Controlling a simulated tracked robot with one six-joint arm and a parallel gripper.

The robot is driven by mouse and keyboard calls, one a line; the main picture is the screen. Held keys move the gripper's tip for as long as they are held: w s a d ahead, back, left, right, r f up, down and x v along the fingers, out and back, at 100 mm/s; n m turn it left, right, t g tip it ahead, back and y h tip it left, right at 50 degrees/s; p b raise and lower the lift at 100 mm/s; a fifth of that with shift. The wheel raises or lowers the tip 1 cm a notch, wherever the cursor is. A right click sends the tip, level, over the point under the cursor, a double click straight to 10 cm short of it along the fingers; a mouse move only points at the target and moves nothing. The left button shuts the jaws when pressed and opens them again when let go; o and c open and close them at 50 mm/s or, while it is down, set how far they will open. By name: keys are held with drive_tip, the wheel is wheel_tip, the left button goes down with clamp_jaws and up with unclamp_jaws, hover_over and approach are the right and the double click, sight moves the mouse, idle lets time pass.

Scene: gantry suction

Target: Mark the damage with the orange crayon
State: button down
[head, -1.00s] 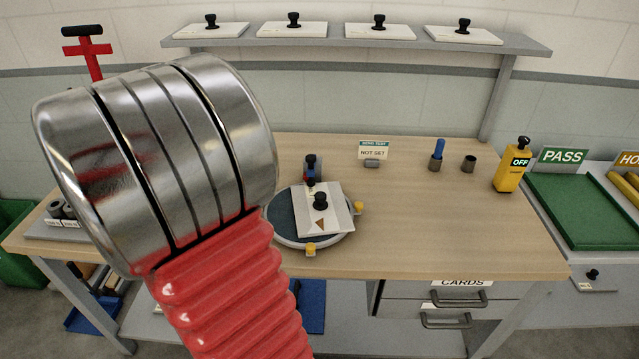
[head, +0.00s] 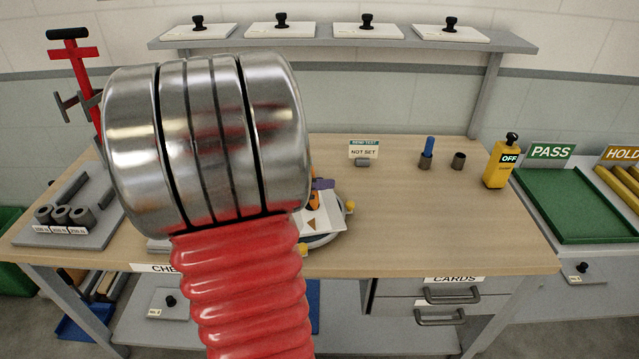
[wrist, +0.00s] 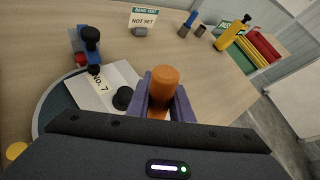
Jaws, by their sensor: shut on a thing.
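My gripper (wrist: 164,105) has purple fingers shut on the orange crayon (wrist: 165,77), which stands up between them. In the head view the crayon (head: 313,201) and my gripper (head: 321,185) show just past my arm, over the white plate. The white plate (wrist: 73,89) is labelled No. 7 and has a black knob (wrist: 122,97). It lies on a dark round turntable (wrist: 52,106). A brown triangle (head: 311,224) shows on the plate in the head view; I see no other clear damage. The crayon's lower tip is hidden, so contact with the plate cannot be told.
A blue holder with a black knob (wrist: 88,42) stands at the plate's far edge. A NOT SET sign (head: 363,150), a cup with a blue stick (head: 426,155), an empty cup (head: 458,161) and a yellow OFF device (head: 500,162) stand behind.

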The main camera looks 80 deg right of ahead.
drive_tip(key=shift+f, duration=0.15)
hover_over(319, 215)
drive_tip(key=shift+f, duration=2.5)
drive_tip(key=shift+f, duration=0.4)
drive_tip(key=shift+w+a+f, duration=0.1)
drive_tip(key=shift+w+a, duration=0.25)
drive_tip(key=shift+w, duration=0.35)
drive_tip(key=shift+w+a+r, duration=0.1)
drive_tip(key=shift+w+a, duration=0.3)
drive_tip(key=shift+w, duration=0.35)
drive_tip(key=shift+w+a+f, duration=0.1)
drive_tip(key=shift+w+a, duration=0.25)
drive_tip(key=shift+w, duration=0.35)
idle(0.8)
wheel_tip(319, 215, up, 7)
idle(1.3)
idle(0.3)
